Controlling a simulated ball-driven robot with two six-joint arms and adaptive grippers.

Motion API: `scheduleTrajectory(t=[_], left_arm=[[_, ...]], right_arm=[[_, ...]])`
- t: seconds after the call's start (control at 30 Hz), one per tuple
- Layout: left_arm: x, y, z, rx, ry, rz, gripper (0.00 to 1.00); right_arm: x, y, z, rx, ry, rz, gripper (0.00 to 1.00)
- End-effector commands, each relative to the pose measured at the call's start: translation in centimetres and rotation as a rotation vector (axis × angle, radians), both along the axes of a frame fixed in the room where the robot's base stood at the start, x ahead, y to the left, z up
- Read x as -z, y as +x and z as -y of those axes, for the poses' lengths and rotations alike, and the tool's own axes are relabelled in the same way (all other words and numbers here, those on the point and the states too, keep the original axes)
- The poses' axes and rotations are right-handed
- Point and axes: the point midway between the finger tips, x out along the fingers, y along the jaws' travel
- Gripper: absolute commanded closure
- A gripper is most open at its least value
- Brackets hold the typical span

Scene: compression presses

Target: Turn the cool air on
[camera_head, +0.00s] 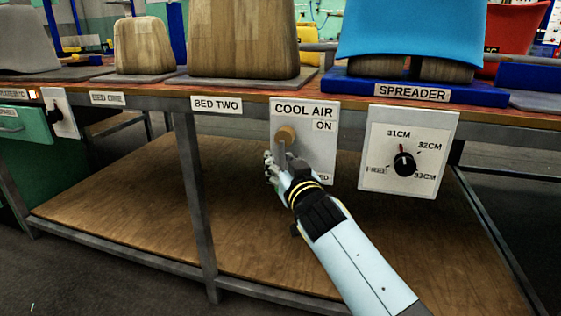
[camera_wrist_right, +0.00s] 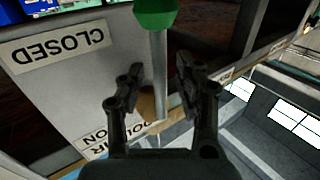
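The COOL AIR panel (camera_head: 316,150) is a pale plate below the table edge, marked ON at its upper right and, partly hidden, CLOSED lower down. Its lever (camera_head: 281,153) hangs down from a brass-coloured pivot (camera_head: 287,133). In the right wrist view, which is upside down, the grey lever shaft (camera_wrist_right: 160,50) ends in a green knob (camera_wrist_right: 156,14) on the CLOSED label (camera_wrist_right: 58,51) side. My right gripper (camera_head: 275,162) is open at the lever. Its fingers (camera_wrist_right: 158,76) stand apart on either side of the shaft. My left gripper is out of view.
The SPREADER dial (camera_head: 404,163) is on a panel right of COOL AIR. A table leg (camera_head: 195,200) stands to the left, above a wooden lower shelf (camera_head: 110,220). Wooden blocks (camera_head: 242,40) and a blue-covered form (camera_head: 410,30) stand on the table.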

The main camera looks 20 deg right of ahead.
Motion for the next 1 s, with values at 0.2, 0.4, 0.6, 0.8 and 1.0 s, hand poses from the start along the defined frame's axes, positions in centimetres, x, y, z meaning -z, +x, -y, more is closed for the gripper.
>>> scheduleTrajectory(t=[0.2,0.4,0.6,0.8,1.0], left_arm=[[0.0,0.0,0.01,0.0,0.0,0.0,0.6],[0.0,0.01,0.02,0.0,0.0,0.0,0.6],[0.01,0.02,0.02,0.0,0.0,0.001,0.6],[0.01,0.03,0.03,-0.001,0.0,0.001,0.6],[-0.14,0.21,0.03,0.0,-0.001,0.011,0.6]], right_arm=[[-0.01,0.0,0.0,0.0,0.0,0.0,0.8],[0.0,0.0,0.01,0.0,-0.001,0.0,1.0],[0.02,-0.01,0.01,0.0,-0.001,0.0,1.0],[0.06,-0.03,0.01,0.0,-0.001,-0.001,1.0],[-0.01,-0.07,0.04,0.0,-0.008,-0.005,1.0]])
